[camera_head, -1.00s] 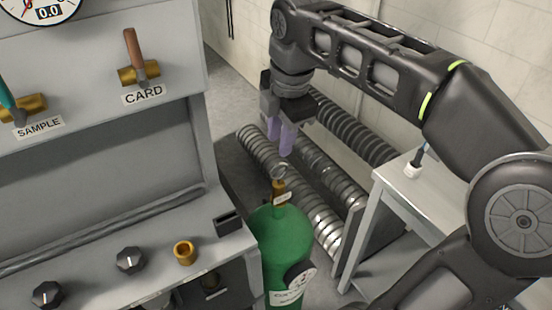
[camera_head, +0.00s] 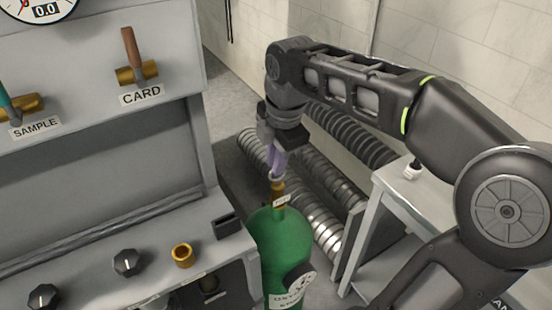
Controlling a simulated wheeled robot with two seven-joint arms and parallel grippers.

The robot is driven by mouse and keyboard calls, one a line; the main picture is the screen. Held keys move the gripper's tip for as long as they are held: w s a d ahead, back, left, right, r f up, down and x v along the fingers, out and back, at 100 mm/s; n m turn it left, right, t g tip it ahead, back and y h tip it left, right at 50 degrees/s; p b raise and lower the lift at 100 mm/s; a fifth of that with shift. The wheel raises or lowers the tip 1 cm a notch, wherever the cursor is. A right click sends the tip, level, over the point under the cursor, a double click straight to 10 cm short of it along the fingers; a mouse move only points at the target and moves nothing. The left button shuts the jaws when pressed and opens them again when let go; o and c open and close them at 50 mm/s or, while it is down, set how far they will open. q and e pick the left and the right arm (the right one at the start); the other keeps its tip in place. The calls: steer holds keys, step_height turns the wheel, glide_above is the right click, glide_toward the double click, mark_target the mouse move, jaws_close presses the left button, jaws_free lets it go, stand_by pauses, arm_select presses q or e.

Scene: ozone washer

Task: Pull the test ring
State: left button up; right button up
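The test ring (camera_head: 275,178) is a small metal ring on top of the brass valve (camera_head: 278,192) of the green oxygen cylinder (camera_head: 282,245), right of the washer cabinet. My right gripper (camera_head: 276,170) points down from above, its purple fingertips right at the ring. The fingers overlap each other in this view, so I cannot tell whether they are open or closed on the ring. A small white tag (camera_head: 282,201) hangs at the valve. My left gripper is not in view.
The grey cabinet (camera_head: 100,130) fills the left, with a CARD lever (camera_head: 132,50), a SAMPLE lever (camera_head: 12,105), black knobs (camera_head: 127,262) and a brass fitting (camera_head: 182,255). Coiled ribbed hoses (camera_head: 315,170) lie behind the cylinder. A pale stand (camera_head: 385,190) is at the right.

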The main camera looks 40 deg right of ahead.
jaws_close()
stand_by(1.0)
steer(key=shift+r+p, duration=0.5)
steer(key=shift+r, duration=0.45)
steer(key=shift+o, duration=1.8)
jaws_free()
